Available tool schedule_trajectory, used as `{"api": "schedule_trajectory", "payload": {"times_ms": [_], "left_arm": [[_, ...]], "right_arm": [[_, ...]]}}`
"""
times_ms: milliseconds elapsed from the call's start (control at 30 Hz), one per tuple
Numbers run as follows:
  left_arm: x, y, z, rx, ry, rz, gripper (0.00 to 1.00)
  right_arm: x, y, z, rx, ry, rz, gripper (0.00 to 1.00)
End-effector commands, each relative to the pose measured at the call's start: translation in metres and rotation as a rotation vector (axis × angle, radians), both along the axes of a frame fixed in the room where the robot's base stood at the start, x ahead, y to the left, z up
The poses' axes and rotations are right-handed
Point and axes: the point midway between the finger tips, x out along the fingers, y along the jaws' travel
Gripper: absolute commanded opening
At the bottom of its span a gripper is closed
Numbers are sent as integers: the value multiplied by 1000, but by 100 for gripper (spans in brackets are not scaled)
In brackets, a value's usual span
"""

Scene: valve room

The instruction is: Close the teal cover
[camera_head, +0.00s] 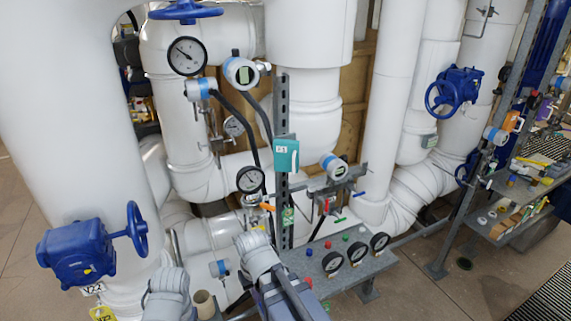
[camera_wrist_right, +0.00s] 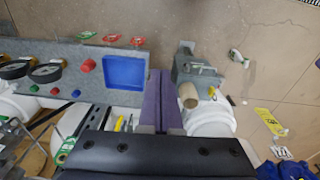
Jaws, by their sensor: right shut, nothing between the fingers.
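A teal box-like cover (camera_head: 286,155) with a white label is on the upright slotted metal post (camera_head: 281,110) in the middle of the head view. I cannot tell whether its lid stands open. My right gripper (camera_head: 288,296) is low in the head view, well below the teal cover, over the left part of the grey gauge panel. In the right wrist view its purple fingers (camera_wrist_right: 159,98) are together with nothing between them. The teal cover does not show in that view. My left gripper is not seen; only a pale arm part (camera_head: 167,295) shows at lower left.
The grey panel (camera_head: 350,277) carries gauges (camera_head: 356,252), coloured knobs and, beside my right fingers, a blue square (camera_wrist_right: 124,72). White pipes and blue valve actuators (camera_head: 75,252) crowd around. A metal shelf (camera_head: 520,195) stands right. Open floor (camera_head: 470,290) shows at lower right.

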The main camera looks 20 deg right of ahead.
Motion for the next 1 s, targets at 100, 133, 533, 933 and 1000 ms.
{"api": "schedule_trajectory", "payload": {"times_ms": [100,133,533,933,1000], "left_arm": [[0,0,15,0,0,1,0],[0,0,18,0,0,1,0],[0,0,11,0,0,1,0],[0,0,11,0,0,1,0],[0,0,11,0,0,1,0]], "right_arm": [[8,-20,16,14,-19,-53,0],[10,-25,18,16,-24,-65,0],[52,-68,30,-394,-53,35,0],[144,-91,143,-1130,-192,179,0],[157,-84,167,-1245,-223,198,0]]}}
